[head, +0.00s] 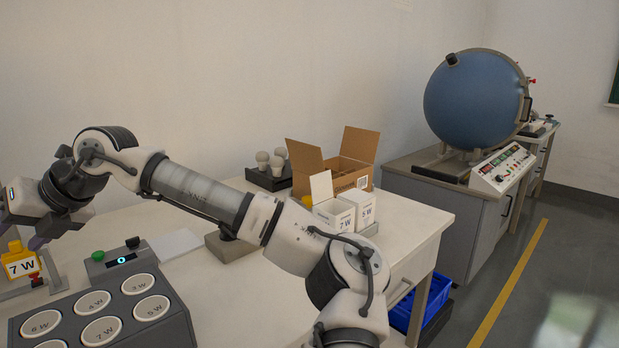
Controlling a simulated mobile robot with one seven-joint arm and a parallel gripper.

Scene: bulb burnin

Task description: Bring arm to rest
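My arm (200,190) reaches from the lower right across the bench to the left edge. My gripper (22,232) is at the far left and partly cut off by the frame edge. Its dark fingers look spread apart, with nothing seen between them. It is just above a yellow block labelled 7 W (20,262), and whether it touches the block I cannot tell.
A grey unit (170,285) with several round labelled sockets stands at the front left. Bulbs in a dark tray (264,180), an open cardboard box (345,160) and white cartons (335,214) stand behind my arm. A blue sphere (474,100) sits on a cabinet at right.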

